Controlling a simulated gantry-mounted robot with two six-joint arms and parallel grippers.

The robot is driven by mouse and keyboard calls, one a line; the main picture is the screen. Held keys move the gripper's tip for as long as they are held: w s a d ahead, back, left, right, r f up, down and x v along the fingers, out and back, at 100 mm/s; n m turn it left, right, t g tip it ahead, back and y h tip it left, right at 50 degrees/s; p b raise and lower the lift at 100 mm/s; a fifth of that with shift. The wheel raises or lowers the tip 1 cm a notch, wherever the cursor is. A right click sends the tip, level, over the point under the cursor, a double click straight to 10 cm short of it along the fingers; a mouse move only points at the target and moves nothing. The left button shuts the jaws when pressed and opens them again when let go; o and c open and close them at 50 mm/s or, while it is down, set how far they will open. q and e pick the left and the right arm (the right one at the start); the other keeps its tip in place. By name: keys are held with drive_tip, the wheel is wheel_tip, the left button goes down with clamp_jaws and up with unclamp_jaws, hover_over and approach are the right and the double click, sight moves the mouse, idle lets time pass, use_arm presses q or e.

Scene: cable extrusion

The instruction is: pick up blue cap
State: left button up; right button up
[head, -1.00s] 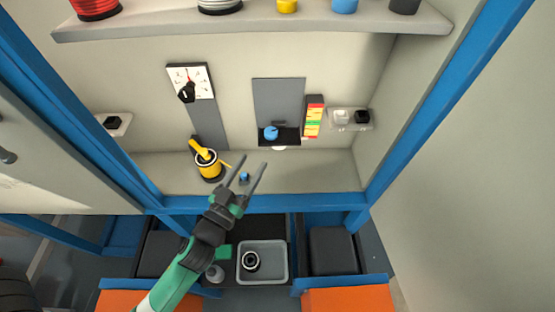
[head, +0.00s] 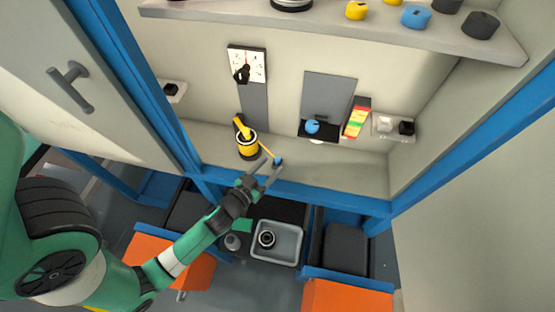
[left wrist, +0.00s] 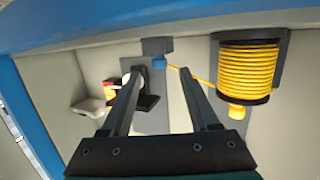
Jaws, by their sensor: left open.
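Several blue pieces are in view, and I cannot tell which is the blue cap. One blue knob-like piece (head: 416,16) sits on the upper shelf. Another blue piece (head: 312,126) rests on a black holder on the back wall. A small blue piece (head: 278,161) is at the end of the yellow cable; it also shows in the left wrist view (left wrist: 159,62), straight ahead between my fingers. My left gripper (head: 271,165) is open and empty, its fingertips just short of this piece in the head view. My right gripper is out of view.
The yellow cable spool (left wrist: 248,70) stands beside my fingers in the left wrist view. Yellow and black pieces flank the blue one on the upper shelf (head: 335,22). A grey bin (head: 291,228) holding a black ring (head: 267,239) is below. A blue beam (head: 320,191) edges the counter.

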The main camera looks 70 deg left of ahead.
sight(276, 162)
use_arm(q)
drive_tip(key=x, duration=0.5)
drive_tip(key=shift+f, duration=0.2)
clamp_jaws()
